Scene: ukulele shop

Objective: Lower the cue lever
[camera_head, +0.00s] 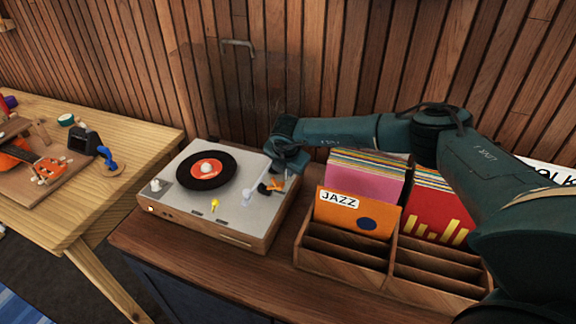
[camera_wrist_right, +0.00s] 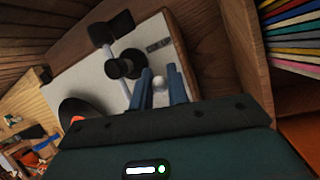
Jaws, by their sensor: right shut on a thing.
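The record player (camera_head: 190,209) sits on the wooden cabinet, with a black record with a red label (camera_head: 206,170) on its platter. My right gripper (camera_head: 272,187) is at the right side of the deck, beside the tonearm (camera_head: 249,198). In the right wrist view, the fingers of my right gripper (camera_wrist_right: 160,85) are close around the pale round knob of the cue lever (camera_wrist_right: 158,82), shut on it. The lever's stem is hidden. The black pivot parts of the tonearm (camera_wrist_right: 122,68) are just left of the fingers, and a small dark-lettered label (camera_wrist_right: 159,45) lies beyond. My left gripper is not in view.
A wooden record crate (camera_head: 342,259) with a JAZZ divider (camera_head: 352,213) stands close to the right of the player, under my right arm. A clear raised lid (camera_head: 240,90) is behind the player. A workbench (camera_head: 120,128) with tools is at left.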

